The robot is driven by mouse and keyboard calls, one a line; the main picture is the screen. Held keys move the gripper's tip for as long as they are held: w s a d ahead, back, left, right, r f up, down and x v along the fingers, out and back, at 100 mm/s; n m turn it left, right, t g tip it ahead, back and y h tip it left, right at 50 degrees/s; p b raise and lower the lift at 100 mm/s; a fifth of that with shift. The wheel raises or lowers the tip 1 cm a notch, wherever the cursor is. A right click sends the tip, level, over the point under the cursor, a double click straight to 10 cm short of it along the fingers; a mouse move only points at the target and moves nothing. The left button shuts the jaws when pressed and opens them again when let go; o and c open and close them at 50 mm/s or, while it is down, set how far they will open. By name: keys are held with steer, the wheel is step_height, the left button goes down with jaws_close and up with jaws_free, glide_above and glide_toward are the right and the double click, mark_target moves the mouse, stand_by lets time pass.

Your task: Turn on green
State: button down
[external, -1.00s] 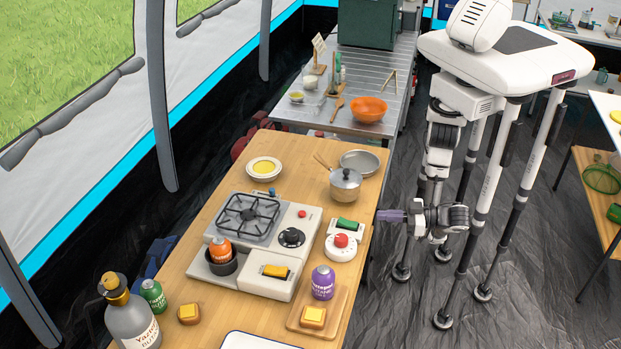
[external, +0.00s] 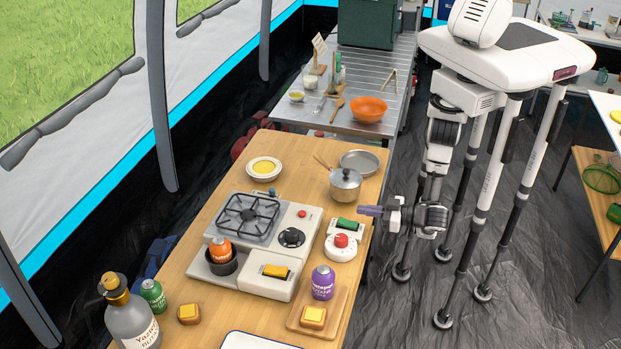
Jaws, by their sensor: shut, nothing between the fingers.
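A green switch (external: 347,224) sits on a small white base on the wooden table, near its right edge. A white round timer with a red knob (external: 341,240) stands just in front of it. My gripper (external: 361,210) is shut and empty. It points left, at the table's right edge, a little to the right of and above the green switch in the picture. A small gap shows between the fingertips and the switch; I cannot tell the height difference. A yellow switch (external: 275,271) is on the white stove's front panel.
The white stove (external: 218,262) with a black knob (external: 291,237) stands left of the switch. A lidded pot (external: 345,186) is behind it.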

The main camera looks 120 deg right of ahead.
mark_target(349, 224)
steer(key=x, duration=0.4)
steer(key=shift+r+p, duration=0.15)
steer(key=shift+p, duration=0.25)
step_height(349, 224, down, 3)
steer(key=shift+w+d+r, duration=0.15)
steer(key=shift+r, duration=0.05)
steer(key=shift+w+d+f, duration=0.1)
steer(key=shift+f, duration=0.7)
steer(key=shift+w+d+f+b, duration=0.2)
steer(key=shift+f+b, duration=0.45)
steer(key=shift+b, duration=0.6)
steer(key=shift+r+p, duration=0.35)
steer(key=shift+r, duration=0.45)
step_height(349, 224, up, 3)
steer(key=shift+w+d+r+p, duration=0.2)
steer(key=shift+p, duration=0.8)
steer(key=s+a+r+b, duration=0.2)
steer(key=s+a+r, duration=0.1)
steer(key=s+a, duration=0.3)
steer(key=shift+s+a, duration=0.3)
steer(key=shift+r, duration=0.15)
